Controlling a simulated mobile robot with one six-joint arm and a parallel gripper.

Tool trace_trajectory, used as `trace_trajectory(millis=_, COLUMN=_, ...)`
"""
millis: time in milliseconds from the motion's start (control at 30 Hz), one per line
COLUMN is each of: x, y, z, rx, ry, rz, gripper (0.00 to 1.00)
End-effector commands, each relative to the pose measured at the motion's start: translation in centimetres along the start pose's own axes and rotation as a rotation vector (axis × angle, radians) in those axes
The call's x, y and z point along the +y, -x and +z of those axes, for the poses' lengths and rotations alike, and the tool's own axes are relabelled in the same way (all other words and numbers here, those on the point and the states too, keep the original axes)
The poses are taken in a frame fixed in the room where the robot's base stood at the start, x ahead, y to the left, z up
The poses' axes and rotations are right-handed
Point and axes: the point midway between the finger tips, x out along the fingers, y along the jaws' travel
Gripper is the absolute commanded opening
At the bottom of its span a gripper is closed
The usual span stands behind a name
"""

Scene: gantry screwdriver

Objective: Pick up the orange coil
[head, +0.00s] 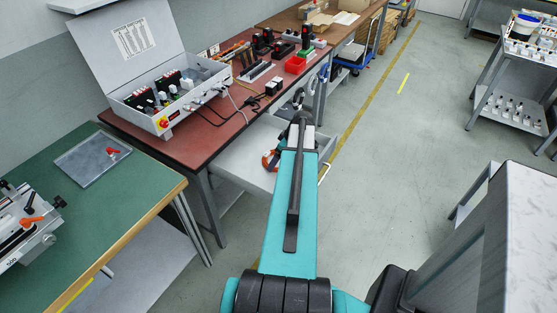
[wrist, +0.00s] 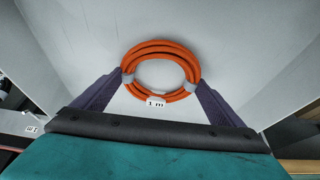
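The orange coil (wrist: 160,48) is a ring of several cable turns with grey bands and a white "1 m" tag. In the wrist view it lies between the two purple fingers of my gripper (wrist: 160,78), one finger at each side. The fingertips meet the coil's outer edges in the picture; whether they press on it I cannot tell. In the head view part of the coil (head: 267,161) shows left of my arm, over a light grey tray (head: 237,165). My arm hides the rest of it.
The red-topped bench (head: 190,145) carries an open control box (head: 170,95) and small devices. A green-topped table (head: 110,190) stands at the left. A grey cabinet (head: 525,220) is at the near right. The floor (head: 380,170) between is clear.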

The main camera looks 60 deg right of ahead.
Motion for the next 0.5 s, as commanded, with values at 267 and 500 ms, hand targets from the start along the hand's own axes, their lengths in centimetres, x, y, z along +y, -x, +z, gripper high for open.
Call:
trace_trajectory(millis=267, x=-0.01, y=0.03, z=-0.05, rx=0.000, ry=0.000, rz=0.000, gripper=0.65)
trace_trajectory(millis=500, x=-0.02, y=0.58, z=-0.30, rx=0.001, ry=0.001, rz=0.000, gripper=0.65)
